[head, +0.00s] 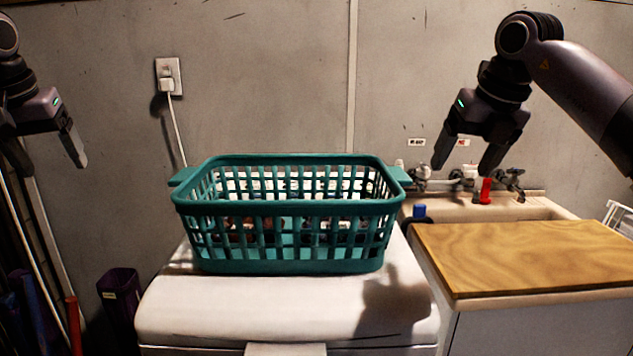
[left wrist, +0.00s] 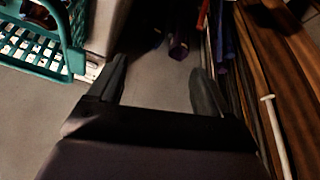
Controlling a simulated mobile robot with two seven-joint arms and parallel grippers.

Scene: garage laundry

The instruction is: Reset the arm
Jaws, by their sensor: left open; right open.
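My left gripper (head: 50,158) hangs in the air at the far left of the head view, fingers pointing down, open and empty. In the left wrist view its two fingers (left wrist: 160,92) are spread apart with only floor between them. My right gripper (head: 468,163) is at the upper right of the head view, fingers down, open and empty, above and in front of the sink area. A teal laundry basket (head: 285,268) stands on the white machine (head: 240,315) between the two grippers, apart from both. Small items inside it show only partly through the slats.
A wooden board (head: 530,255) covers a counter at the right, beside a sink with taps and a red object (head: 485,191). A wall outlet (head: 168,77) with a plugged cord is behind. A dark purple bin (head: 120,305) and long poles stand at the lower left.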

